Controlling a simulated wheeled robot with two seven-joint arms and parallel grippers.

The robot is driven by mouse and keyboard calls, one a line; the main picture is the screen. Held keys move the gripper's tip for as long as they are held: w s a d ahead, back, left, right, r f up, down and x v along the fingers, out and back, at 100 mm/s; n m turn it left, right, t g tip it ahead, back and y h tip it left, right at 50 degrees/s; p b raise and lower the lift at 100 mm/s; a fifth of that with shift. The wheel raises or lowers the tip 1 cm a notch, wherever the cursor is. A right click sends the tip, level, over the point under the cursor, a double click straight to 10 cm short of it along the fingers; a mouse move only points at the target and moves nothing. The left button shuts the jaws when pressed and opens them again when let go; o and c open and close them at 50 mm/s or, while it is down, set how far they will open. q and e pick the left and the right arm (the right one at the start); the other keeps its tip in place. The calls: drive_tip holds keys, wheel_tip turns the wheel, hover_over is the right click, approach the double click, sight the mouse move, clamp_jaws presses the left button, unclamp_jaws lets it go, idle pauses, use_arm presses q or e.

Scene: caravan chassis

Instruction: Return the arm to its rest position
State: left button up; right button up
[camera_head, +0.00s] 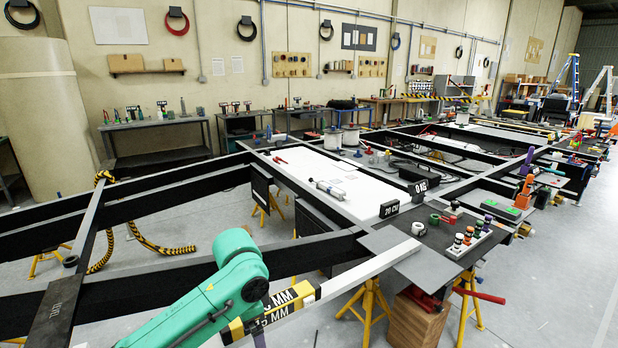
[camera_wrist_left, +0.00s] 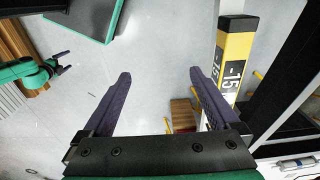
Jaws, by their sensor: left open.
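My left arm (camera_head: 235,280), teal, comes in from the lower left of the head view, bent at a rounded joint above the dark frame. In the left wrist view my left gripper (camera_wrist_left: 158,78) has its two purple fingers wide apart, with nothing between them. A long bar with a yellow and black end marked 15 (camera_wrist_left: 236,58) lies just right of the right finger, outside the jaws; touching cannot be told. The bar (camera_head: 365,262) also shows in the head view. Another teal arm with a small purple gripper (camera_wrist_left: 66,61) shows at the left of the wrist view; its jaw state is unclear.
The black chassis frame (camera_head: 180,188) spans the scene. A dark tray (camera_head: 440,235) holds bottles and tape rolls at right. Grey floor (camera_head: 540,290) is free at right.

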use_arm(q)
drive_tip(key=s+d+f+n+t+h, duration=0.2)
drive_tip(key=s+d+f+h, duration=0.15)
drive_tip(key=f, duration=0.35)
drive_tip(key=s+a+f+n+t+y, duration=0.1)
drive_tip(key=s+a+f+n+y, duration=0.2)
drive_tip(key=s+a, duration=0.35)
drive_tip(key=s+a+f+n+y, duration=0.1)
drive_tip(key=s+a+f+n, duration=0.2)
drive_tip(key=s+a+n, duration=0.35)
wheel_tip(320, 180, down, 24)
drive_tip(key=s+a+m+g, duration=0.1)
drive_tip(key=s+a+m, duration=0.1)
drive_tip(key=s+a+f+g, duration=0.1)
drive_tip(key=s+a+f, duration=0.2)
drive_tip(key=s+f, duration=1)
drive_tip(key=s, duration=0.3)
drive_tip(key=shift+s+f, duration=0.15)
drive_tip(key=shift+f, duration=0.05)
use_arm(e)
drive_tip(key=shift+w, duration=1.25)
use_arm(q)
drive_tip(key=shift+a, duration=0.15)
